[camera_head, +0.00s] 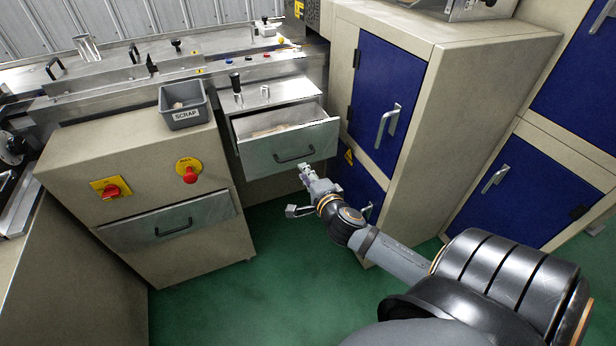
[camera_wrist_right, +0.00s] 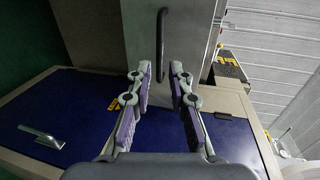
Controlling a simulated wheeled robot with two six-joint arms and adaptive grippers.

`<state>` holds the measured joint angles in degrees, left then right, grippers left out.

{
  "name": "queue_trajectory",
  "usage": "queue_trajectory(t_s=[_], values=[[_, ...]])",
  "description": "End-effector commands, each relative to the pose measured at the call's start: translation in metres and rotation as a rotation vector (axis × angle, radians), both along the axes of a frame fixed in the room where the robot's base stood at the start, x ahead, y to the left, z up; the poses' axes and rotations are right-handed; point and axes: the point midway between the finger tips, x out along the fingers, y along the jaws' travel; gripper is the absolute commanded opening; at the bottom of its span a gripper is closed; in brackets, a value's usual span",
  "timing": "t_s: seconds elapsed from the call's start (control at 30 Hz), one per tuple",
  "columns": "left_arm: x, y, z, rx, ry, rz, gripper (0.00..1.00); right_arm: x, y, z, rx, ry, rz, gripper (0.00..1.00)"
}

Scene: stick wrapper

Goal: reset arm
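My right gripper (camera_head: 306,174) is in front of and just below the open metal drawer (camera_head: 262,152), near its dark handle (camera_head: 295,155). The drawer is pulled out and holds pale pieces (camera_head: 270,130), too small to identify. My left gripper is in neither view.
A grey SCRAP bin (camera_head: 184,105) stands on the machine top. A lower drawer (camera_head: 170,221) is at the left, below two red knobs. Blue-doored cabinets (camera_head: 383,98) stand close at the right of the arm. The green floor (camera_head: 240,300) is open in front.

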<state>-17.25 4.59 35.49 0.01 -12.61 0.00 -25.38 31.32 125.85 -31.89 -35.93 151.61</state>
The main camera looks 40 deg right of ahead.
Motion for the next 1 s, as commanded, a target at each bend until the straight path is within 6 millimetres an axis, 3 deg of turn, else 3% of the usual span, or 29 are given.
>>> queue_trajectory(t_s=[0.2, 0.73, 0.77, 0.87, 0.97, 1.0], values=[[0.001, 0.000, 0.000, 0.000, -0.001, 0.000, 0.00, -0.017, 0.004, 0.004, 0.000, 0.000, 0.000, 0.20], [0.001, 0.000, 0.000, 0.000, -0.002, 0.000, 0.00, -0.016, 0.002, -0.001, -0.008, 0.009, -0.002, 0.20], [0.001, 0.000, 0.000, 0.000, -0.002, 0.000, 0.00, -0.016, 0.000, -0.006, -0.021, 0.023, -0.003, 0.20], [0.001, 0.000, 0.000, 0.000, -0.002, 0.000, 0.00, -0.017, -0.017, -0.049, -0.122, 0.127, -0.003, 0.20], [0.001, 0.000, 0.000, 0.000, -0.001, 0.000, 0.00, -0.029, -0.041, -0.125, -0.294, 0.319, 0.031, 0.20], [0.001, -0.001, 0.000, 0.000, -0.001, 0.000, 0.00, -0.037, -0.050, -0.159, -0.366, 0.406, 0.059, 0.20]])
